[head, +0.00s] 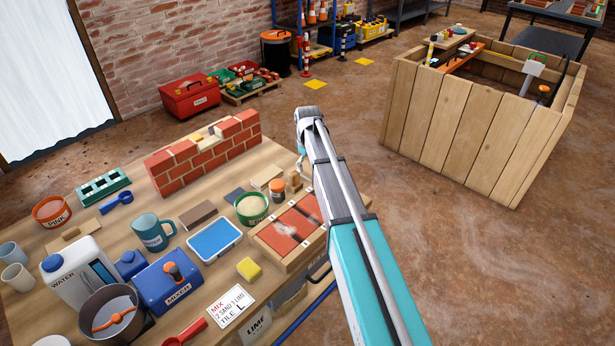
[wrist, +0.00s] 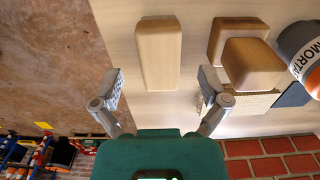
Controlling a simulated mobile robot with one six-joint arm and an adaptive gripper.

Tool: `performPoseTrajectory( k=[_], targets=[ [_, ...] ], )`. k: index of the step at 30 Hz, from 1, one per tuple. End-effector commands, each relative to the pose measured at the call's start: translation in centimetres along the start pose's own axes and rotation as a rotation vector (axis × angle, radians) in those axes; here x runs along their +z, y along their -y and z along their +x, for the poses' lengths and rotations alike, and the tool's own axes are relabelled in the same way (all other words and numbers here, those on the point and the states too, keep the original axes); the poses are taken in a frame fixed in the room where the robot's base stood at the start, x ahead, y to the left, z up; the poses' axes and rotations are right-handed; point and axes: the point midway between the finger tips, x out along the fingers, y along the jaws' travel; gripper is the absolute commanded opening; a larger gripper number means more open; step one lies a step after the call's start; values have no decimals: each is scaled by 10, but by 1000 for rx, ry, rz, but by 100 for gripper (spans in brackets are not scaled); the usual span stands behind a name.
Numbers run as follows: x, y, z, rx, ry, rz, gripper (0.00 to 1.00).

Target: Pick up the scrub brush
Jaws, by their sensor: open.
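My gripper (wrist: 161,82) is open and empty, its two fingers wide apart above the table in the wrist view. A long pale wooden block (wrist: 158,53), perhaps the scrub brush's back, lies flat between the fingers' lines and mostly beyond their tips. No bristles show on it. To the right, another wooden block (wrist: 253,62) has a rough tan fringe below it; I cannot tell for sure which is the brush. In the head view my arm covers part of the table's right edge, and a small wooden piece (head: 294,180) shows beside it.
An orange and grey mortar tub (wrist: 303,52) stands at the right in the wrist view. The low brick wall (head: 203,152) is close by. The wooden table (head: 100,222) is crowded with a mug, trays and a blue mixer (head: 170,280). Open floor lies right of it.

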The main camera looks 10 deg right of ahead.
Motion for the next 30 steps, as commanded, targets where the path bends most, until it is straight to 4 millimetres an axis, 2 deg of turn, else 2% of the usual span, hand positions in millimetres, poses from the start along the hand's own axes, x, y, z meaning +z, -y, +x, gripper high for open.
performPoseTrajectory(
  k=[3,10,30],
  targets=[
    [1,1,14,0,0,0,94],
    [0,1,26,0,0,0,94],
    [0,1,28,0,0,0,94]
  ],
)
